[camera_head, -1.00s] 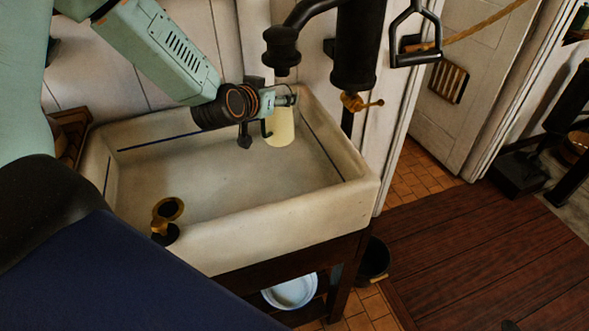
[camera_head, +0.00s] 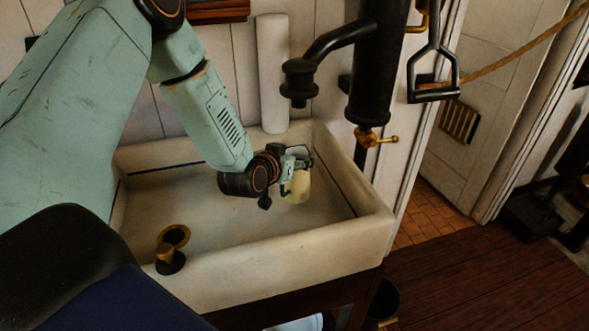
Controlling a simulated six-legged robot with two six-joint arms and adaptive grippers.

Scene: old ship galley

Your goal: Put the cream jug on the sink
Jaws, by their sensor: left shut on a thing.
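The cream jug (camera_head: 299,188) is pale yellow and partly hidden by my left gripper (camera_head: 293,169). My left gripper is shut on it and holds it over the right part of the sink basin. The sink (camera_head: 290,264) is a wide cream-white trough with a thick rim, on a dark wooden stand. The jug looks upright; I cannot tell whether its base touches the basin floor. My right gripper is not in view.
A black pump with a spout (camera_head: 299,82) and a brass tap (camera_head: 372,138) stands behind the sink's right end. The middle of the basin is clear. A dark bucket (camera_head: 384,302) stands below.

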